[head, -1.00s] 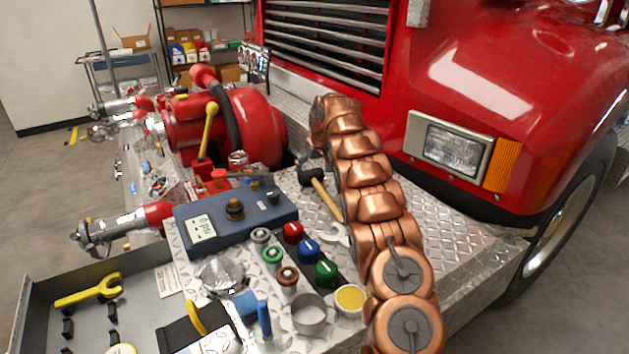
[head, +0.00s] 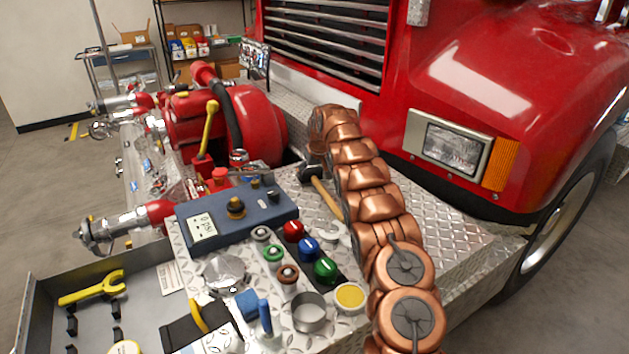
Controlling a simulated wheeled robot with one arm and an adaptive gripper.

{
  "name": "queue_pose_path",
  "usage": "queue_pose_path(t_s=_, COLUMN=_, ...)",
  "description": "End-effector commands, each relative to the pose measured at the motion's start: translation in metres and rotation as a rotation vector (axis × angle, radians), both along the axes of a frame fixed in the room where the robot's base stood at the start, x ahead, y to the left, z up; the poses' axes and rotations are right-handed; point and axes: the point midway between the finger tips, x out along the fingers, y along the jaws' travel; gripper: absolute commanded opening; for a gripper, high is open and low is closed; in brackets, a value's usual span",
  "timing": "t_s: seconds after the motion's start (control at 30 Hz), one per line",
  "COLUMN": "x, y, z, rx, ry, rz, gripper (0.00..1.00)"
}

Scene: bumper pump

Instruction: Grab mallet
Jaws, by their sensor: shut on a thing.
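The mallet lies on the diamond-plate bumper behind the blue control box, left of my copper arm. Its dark head (head: 309,174) is partly covered, and its wooden handle (head: 326,196) slants down to the right, with the lower end close beside my arm. My gripper (head: 314,163) is at the mallet's head, at the far end of the arm. It is shut on the mallet. The fingers are small and mostly hidden, so the exact grip does not show.
The blue control box (head: 236,216) stands in front of the mallet. Several coloured knobs, a metal ring (head: 310,312) and a yellow-topped cup (head: 350,297) sit nearer. The red pump (head: 258,125) is at the left, the truck grille behind. Bare plate (head: 455,245) lies right of my arm.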

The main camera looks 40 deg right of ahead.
Motion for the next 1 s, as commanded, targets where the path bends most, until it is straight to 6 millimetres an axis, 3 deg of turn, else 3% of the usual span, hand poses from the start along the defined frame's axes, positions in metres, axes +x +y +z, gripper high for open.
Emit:
queue_pose_path(t_s=0.03, x=0.000, y=0.000, z=0.000, rx=0.000, ry=0.000, rz=0.000, gripper=0.52)
queue_pose_path(t_s=0.37, x=0.000, y=0.000, z=0.000, rx=0.000, ry=0.000, rz=0.000, gripper=0.19)
queue_pose_path(t_s=0.73, x=0.001, y=0.000, z=0.006, rx=-0.001, ry=-0.003, rz=0.001, gripper=0.19)
queue_pose_path(t_s=1.0, x=0.003, y=0.001, z=0.034, rx=-0.001, ry=-0.006, rz=0.003, gripper=0.19)
